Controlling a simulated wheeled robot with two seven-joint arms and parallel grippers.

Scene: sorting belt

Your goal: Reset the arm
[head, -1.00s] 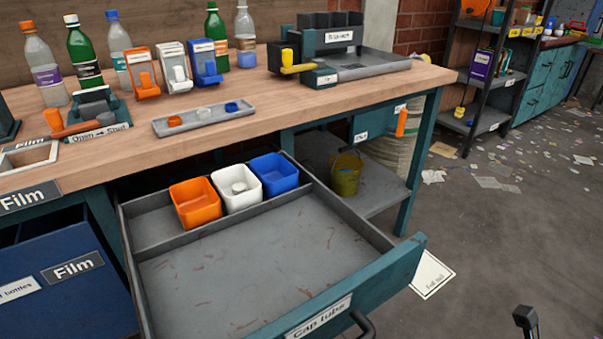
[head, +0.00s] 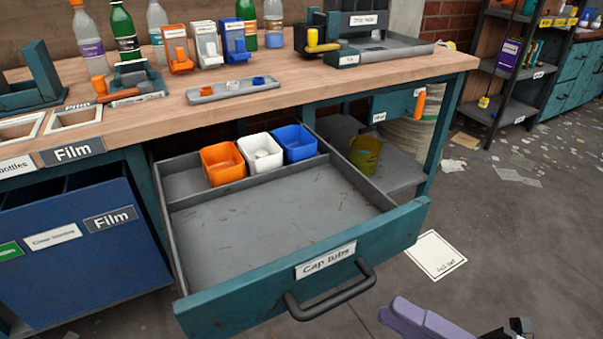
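My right gripper (head: 515,328) shows only in part at the bottom right edge of the head view, as dark pieces next to a purple-grey part of my arm. It is low over the floor, apart from the drawer, and its fingers are mostly cut off by the frame. My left gripper is outside the view. The drawer (head: 270,220) labelled "Cap tubs" stands open under the bench, with its black handle (head: 331,292) clear of my arm. In its back row stand an orange tub (head: 222,166), a white tub (head: 259,155) holding something white, and a blue tub (head: 296,145).
The wooden bench (head: 330,78) carries bottles, three cap dispensers, a grey tray (head: 233,91) with caps, and a black-and-yellow device (head: 320,35). A blue bin (head: 80,240) stands at left. A white floor sheet (head: 436,255) lies right of the drawer.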

